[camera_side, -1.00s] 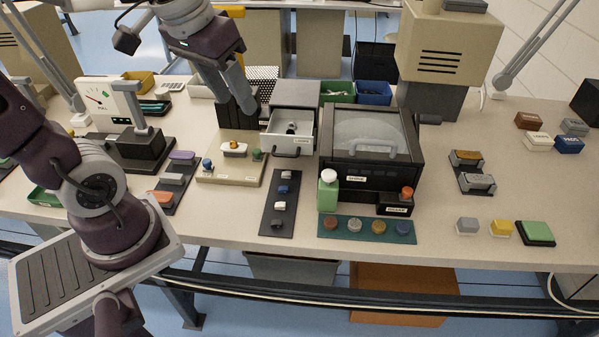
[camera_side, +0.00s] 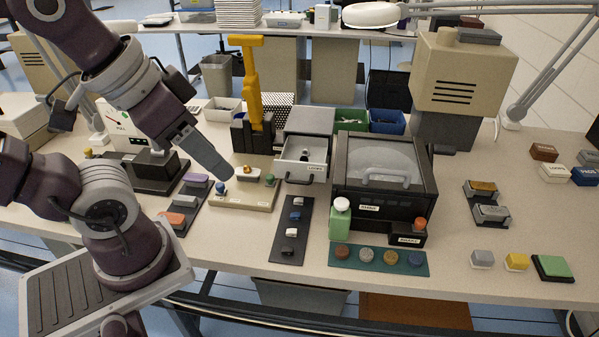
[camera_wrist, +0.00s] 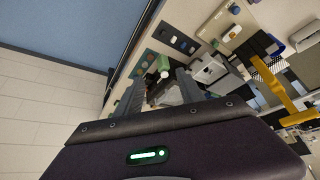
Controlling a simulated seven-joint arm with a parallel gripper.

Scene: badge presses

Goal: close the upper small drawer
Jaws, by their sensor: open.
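A small grey cabinet (camera_side: 309,122) stands near the middle of the table. Its drawer (camera_side: 300,168) is pulled out towards the front, with small items inside and a dark handle below its label. I cannot make out a second drawer. The drawer also shows in the wrist view (camera_wrist: 208,70), just right of the fingers. My gripper (camera_side: 222,170) is left of the drawer, above the beige badge board, apart from the drawer. In the wrist view my gripper (camera_wrist: 160,88) has its two fingers spread, with nothing held between them.
A yellow lever (camera_side: 251,85) stands upright behind the beige board (camera_side: 240,197). A black box press (camera_side: 384,180) stands close right of the drawer, with a green bottle (camera_side: 340,219) at its front. A dark strip (camera_side: 291,245) with small badges lies in front of the drawer.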

